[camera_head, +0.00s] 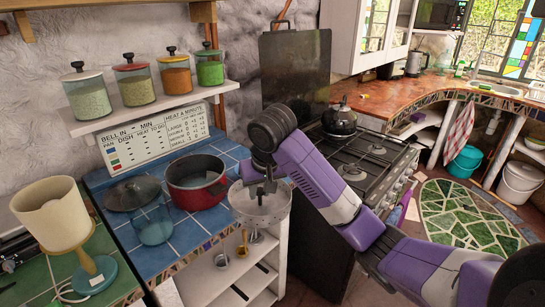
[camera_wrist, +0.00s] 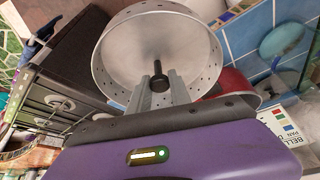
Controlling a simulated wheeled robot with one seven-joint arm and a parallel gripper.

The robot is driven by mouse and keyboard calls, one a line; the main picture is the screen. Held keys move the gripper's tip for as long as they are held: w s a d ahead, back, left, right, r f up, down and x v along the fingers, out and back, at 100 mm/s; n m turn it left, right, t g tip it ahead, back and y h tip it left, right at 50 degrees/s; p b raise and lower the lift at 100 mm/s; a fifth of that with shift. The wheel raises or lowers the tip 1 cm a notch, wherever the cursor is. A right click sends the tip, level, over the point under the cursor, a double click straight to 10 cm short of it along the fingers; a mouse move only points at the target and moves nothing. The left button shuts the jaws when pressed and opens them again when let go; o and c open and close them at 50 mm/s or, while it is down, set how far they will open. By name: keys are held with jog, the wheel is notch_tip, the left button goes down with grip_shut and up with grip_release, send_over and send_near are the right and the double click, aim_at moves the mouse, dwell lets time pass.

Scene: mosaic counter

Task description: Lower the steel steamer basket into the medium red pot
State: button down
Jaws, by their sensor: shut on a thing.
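The steel steamer basket (camera_head: 246,209) is a round, shallow, perforated pan with a dark central post. My gripper (camera_head: 267,187) is shut on that post and holds the basket in the air at the counter's right edge. In the wrist view the fingers (camera_wrist: 158,86) close around the post, and the basket (camera_wrist: 120,45) fills the upper middle. The red pot (camera_head: 190,199) stands open on the blue tiles, just left of the basket and apart from it in the head view. In the wrist view the red pot (camera_wrist: 238,84) is partly hidden behind the basket.
A lamp (camera_head: 56,218) is farther left. A white sign (camera_head: 155,139) and a jar shelf (camera_head: 150,112) are behind. The stove (camera_head: 365,160) with a kettle (camera_head: 340,120) is to the right.

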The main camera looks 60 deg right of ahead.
jog(key=s+a+f+n+y, duration=0.1)
jog(key=a+f+n, duration=0.3)
jog(key=a+f, duration=0.8)
jog(key=s+a+f+n+t+y, duration=0.1)
jog(key=a+f+n, duration=0.2)
jog(key=a+f, duration=0.9)
jog(key=a, duration=0.7)
jog(key=shift+a+f+n+y, duration=0.15)
jog(key=shift+a+n+y, duration=0.05)
jog(key=shift+n+y, duration=0.2)
